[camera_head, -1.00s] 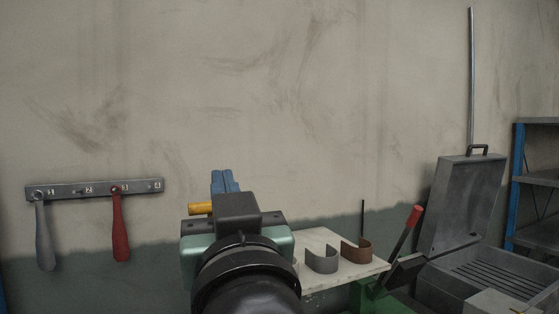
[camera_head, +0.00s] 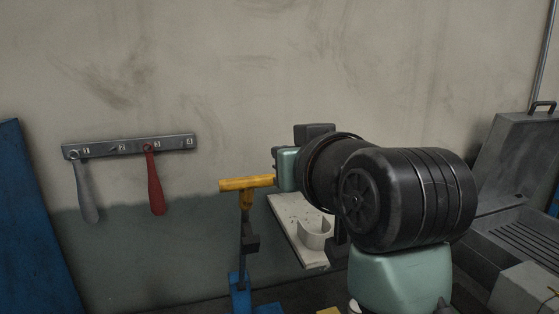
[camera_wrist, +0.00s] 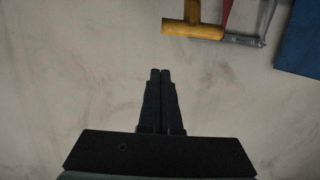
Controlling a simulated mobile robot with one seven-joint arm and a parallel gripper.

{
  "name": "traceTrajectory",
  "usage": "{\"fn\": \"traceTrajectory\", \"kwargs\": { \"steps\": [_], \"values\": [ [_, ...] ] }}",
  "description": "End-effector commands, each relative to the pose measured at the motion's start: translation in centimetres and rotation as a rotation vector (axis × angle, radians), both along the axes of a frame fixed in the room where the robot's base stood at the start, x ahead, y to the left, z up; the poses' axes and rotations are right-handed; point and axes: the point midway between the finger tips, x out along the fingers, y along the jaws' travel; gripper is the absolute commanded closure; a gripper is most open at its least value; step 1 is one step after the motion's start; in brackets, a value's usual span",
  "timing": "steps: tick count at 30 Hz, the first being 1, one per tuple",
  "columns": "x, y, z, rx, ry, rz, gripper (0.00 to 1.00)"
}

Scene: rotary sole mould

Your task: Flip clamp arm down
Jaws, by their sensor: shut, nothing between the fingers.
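A yellow T-shaped handle (camera_head: 246,183) tops a dark upright arm (camera_head: 248,235) on a blue base (camera_head: 240,296) in the head view; this looks like the clamp arm, standing up. The yellow handle also shows at the top of the wrist view (camera_wrist: 193,29). My gripper (camera_wrist: 160,72) is shut and empty in the wrist view, with its fingertips below and left of the handle in the picture. In the head view my wrist is just right of the handle, and the fingers cannot be made out. Whether anything touches the handle cannot be told.
A wall rack (camera_head: 130,147) holds a grey tool (camera_head: 86,190) and a red tool (camera_head: 155,185). A pale shelf (camera_head: 294,232) with a grey curved piece (camera_head: 315,234) lies behind my arm. An open grey box (camera_head: 515,165) stands right. A blue panel (camera_head: 35,220) is at left.

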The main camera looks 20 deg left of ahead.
Motion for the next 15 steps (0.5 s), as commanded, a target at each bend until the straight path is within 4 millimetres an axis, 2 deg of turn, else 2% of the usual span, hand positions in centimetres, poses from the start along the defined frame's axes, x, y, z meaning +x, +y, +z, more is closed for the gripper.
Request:
{"fn": "traceTrajectory", "kwargs": {
  "steps": [5, 15],
  "values": [
    [2.1, 1.6, -0.3, -0.001, 0.005, 0.003, 1.00],
    [8.0, 5.6, -1.8, -0.002, 0.006, 0.002, 1.00]
  ]
}}
